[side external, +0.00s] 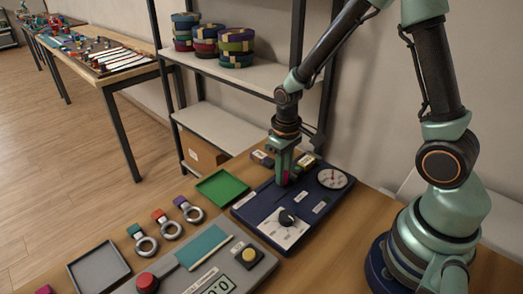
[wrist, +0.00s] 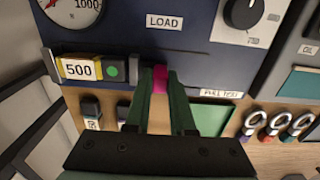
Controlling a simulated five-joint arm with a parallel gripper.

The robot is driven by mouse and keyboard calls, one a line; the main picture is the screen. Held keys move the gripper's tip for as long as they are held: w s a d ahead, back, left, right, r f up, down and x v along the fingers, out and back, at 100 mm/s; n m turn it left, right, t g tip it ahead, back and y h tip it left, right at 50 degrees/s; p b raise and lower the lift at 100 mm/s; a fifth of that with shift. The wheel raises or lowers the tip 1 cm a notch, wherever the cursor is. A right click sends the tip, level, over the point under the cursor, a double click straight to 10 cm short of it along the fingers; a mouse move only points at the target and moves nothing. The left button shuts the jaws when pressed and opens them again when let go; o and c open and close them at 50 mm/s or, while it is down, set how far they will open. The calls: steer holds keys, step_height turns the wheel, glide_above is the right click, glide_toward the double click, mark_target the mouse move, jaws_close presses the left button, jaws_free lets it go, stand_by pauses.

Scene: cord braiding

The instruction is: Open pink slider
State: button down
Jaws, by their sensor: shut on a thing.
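The pink slider (wrist: 159,78) stands on the dark blue panel (wrist: 130,30) near its edge, below the LOAD label in the wrist view. My gripper (wrist: 160,86) is shut on it, with one green finger on each side. In the side external view my gripper (side external: 284,178) reaches down onto the blue panel (side external: 258,205), and only a small bit of the pink slider (side external: 287,175) shows between the fingers. A dark slot line runs to both sides of the slider in the wrist view. The slider's lower part is hidden by the fingers.
A round gauge (side external: 333,178) and a black knob (side external: 287,218) sit on the same panel. A yellow block marked 500 (wrist: 78,69) is close to my gripper. A green tray (side external: 222,187), ringed tags (side external: 188,210) and a grey console (side external: 215,268) lie nearby.

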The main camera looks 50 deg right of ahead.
steer(key=shift+a+r, duration=0.1)
steer(key=shift+a, duration=2.2)
steer(key=c, duration=1)
jaws_free()
steer(key=shift+c, duration=0.2)
steer(key=shift+r, duration=0.1)
step_height(320, 180, up, 12)
